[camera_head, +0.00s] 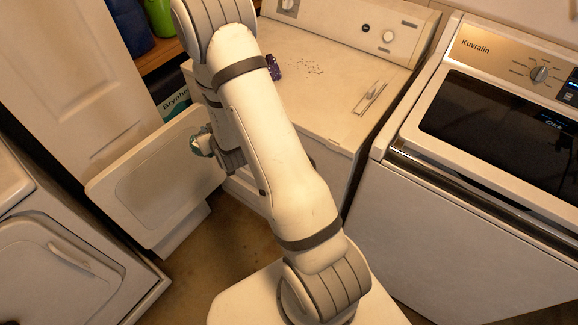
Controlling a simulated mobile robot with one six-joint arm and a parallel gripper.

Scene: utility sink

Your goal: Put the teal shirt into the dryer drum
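My gripper (207,147) is small and partly hidden behind my arm, in front of the open white dryer door (150,185). A small teal and whitish patch (196,146) shows at the gripper's tip. It may be part of the teal shirt, but too little shows to be sure. The finger gap cannot be made out. The white dryer (310,90) stands behind my arm with its door swung out to the left. Its drum opening is hidden by my arm and the door.
A washer with a dark glass lid (490,125) stands at the right. Another white appliance (60,260) is at the lower left. A small dark purple item (273,68) lies on the dryer top. Shelves with blue and green containers (160,16) are behind. Some brown floor (215,250) is free.

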